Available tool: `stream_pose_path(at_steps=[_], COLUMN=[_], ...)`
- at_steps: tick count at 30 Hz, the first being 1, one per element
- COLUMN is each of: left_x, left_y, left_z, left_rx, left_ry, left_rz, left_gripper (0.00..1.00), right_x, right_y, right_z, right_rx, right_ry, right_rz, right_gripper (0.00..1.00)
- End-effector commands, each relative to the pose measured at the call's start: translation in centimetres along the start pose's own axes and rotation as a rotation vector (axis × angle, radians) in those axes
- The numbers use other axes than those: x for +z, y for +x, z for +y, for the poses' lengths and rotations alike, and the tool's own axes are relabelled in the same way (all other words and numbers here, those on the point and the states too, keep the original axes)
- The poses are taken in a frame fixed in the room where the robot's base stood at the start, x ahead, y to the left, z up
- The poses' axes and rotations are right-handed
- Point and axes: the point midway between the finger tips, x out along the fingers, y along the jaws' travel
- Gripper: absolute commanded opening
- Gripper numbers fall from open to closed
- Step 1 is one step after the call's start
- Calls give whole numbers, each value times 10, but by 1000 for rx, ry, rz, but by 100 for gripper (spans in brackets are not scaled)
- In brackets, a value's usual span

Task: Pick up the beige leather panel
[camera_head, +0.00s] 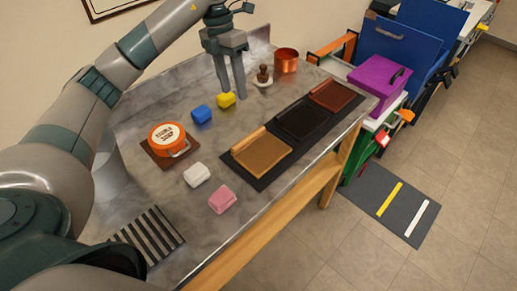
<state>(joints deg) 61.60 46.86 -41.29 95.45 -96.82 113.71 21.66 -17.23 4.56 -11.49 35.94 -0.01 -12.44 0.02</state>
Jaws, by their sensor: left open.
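The beige leather panel (261,153) lies flat on a dark mat (238,170) at the table's front edge, with a rolled or raised strip along its left side. A black panel (302,119) and a reddish-brown panel (333,96) lie beside it in the same row. My left gripper (232,92) points down above the back of the table, near the yellow block. It is open and empty, well behind and apart from the beige panel. My right gripper does not show.
Blue (202,114), yellow (226,100), white (197,175) and pink (222,199) blocks lie on the grey table. An orange-lidded tin (168,138), a copper pot (286,61), a small wooden-handled tool (263,75) and a striped rack (150,236) stand around them.

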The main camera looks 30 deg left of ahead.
Motion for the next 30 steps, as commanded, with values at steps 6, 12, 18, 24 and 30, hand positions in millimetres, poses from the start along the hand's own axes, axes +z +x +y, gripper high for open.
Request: stream_pose_path(at_steps=[6, 12, 18, 24, 30], left_x=[-1, -1, -2, -1, 0], left_y=[21, 53, 89, 114, 120], left_z=[-1, -2, -2, -2, -1], left_rx=[-2, -3, -3, -2, 0], left_ry=[0, 1, -1, 0, 0], left_rz=[5, 5, 5, 2, 1], left_gripper=[44, 44, 44, 44, 44], right_x=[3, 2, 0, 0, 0], right_y=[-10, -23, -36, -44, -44], right_z=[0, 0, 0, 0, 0], right_rx=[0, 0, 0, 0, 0], right_ry=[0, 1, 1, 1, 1], right_rz=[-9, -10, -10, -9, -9], right_gripper=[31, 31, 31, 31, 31])
